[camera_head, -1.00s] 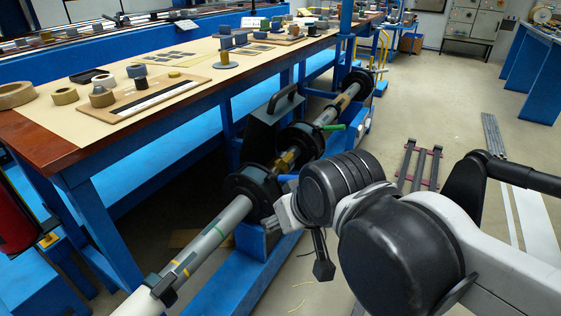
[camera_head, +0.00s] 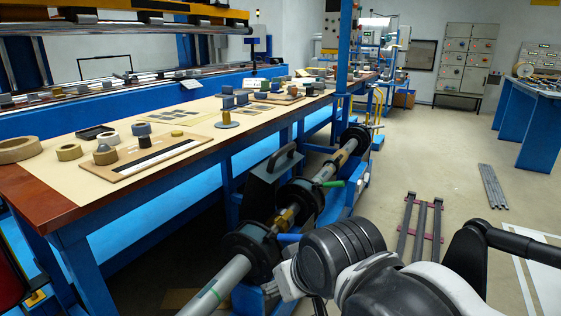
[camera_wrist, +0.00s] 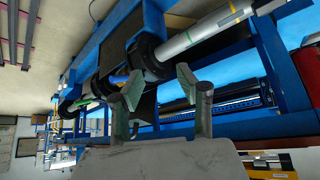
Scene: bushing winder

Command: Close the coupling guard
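What looks like the coupling guard (camera_head: 262,192) is a dark plate with a black loop handle (camera_head: 287,154) on top. In the head view it stands raised behind the shaft, beside a brass-coloured coupling (camera_head: 283,219) between black round flanges. In the wrist view I cannot clearly pick the guard out from the dark parts around the shaft. My gripper (camera_wrist: 158,81) shows there with its two fingers apart and nothing between them. It faces the shaft and blue frame, apparently not touching them. In the head view my arm hides most of it.
The grey shaft (camera_head: 217,289) with a green band runs along the blue frame below the workbench (camera_head: 60,186), which holds rolls and small parts. A rack of dark bars (camera_head: 421,228) lies on the floor at right.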

